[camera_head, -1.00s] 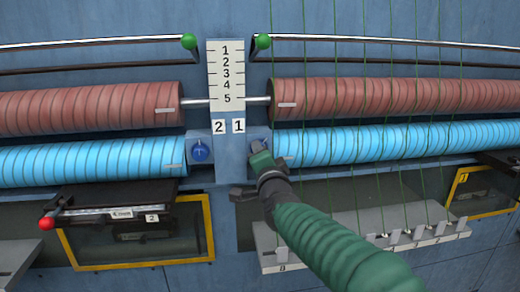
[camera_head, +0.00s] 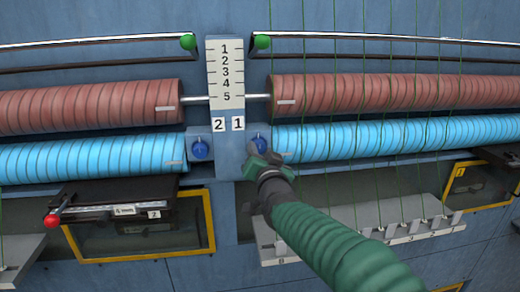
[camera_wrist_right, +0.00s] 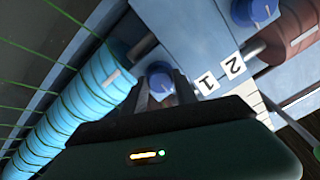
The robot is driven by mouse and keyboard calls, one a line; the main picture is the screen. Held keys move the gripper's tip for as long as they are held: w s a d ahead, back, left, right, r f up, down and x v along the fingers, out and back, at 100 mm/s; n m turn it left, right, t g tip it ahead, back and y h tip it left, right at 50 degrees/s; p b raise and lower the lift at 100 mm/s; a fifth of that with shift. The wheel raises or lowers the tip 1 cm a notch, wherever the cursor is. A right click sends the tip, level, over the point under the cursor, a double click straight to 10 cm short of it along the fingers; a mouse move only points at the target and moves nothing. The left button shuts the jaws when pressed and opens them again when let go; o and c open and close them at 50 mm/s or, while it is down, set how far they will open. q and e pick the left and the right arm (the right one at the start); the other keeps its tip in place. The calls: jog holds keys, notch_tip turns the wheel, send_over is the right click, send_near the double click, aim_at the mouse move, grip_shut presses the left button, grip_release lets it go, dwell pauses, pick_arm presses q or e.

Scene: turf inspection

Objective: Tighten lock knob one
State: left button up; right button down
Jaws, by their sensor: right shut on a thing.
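Lock knob one (camera_head: 259,142) is a blue round knob on a blue-grey block, just below the white "1" plate (camera_head: 238,123). My right gripper (camera_head: 264,154) reaches up to it from the lower right and is shut on it; the fingers cover its lower part. In the right wrist view the same knob (camera_wrist_right: 160,74) shows between the dark fingertips. A matching blue knob (camera_head: 200,149) sits to the left under the "2" plate (camera_head: 219,125), and it also shows in the wrist view (camera_wrist_right: 262,8). My left gripper is not in view.
Red rollers (camera_head: 390,96) and blue rollers (camera_head: 400,136) run along both sides of the numbered scale (camera_head: 225,72). Green threads hang over the right rollers to a grey tray (camera_head: 365,242). A black carriage with a red ball handle (camera_head: 51,221) stands at lower left.

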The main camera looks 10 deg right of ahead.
jog(key=shift+d+r, duration=0.1)
jog(key=shift+r, duration=0.45)
jog(key=c, duration=1.4)
grip_release()
jog(key=o, duration=0.4)
jog(key=shift+f, duration=0.15)
jog(key=shift+o, duration=0.2)
jog(key=shift+f, duration=0.15)
jog(key=s+b, duration=0.4)
jog(key=s, duration=1.2)
jog(key=shift+s+d, duration=0.3)
jog(key=shift+s, duration=0.1)
jog(key=shift+w, duration=0.1)
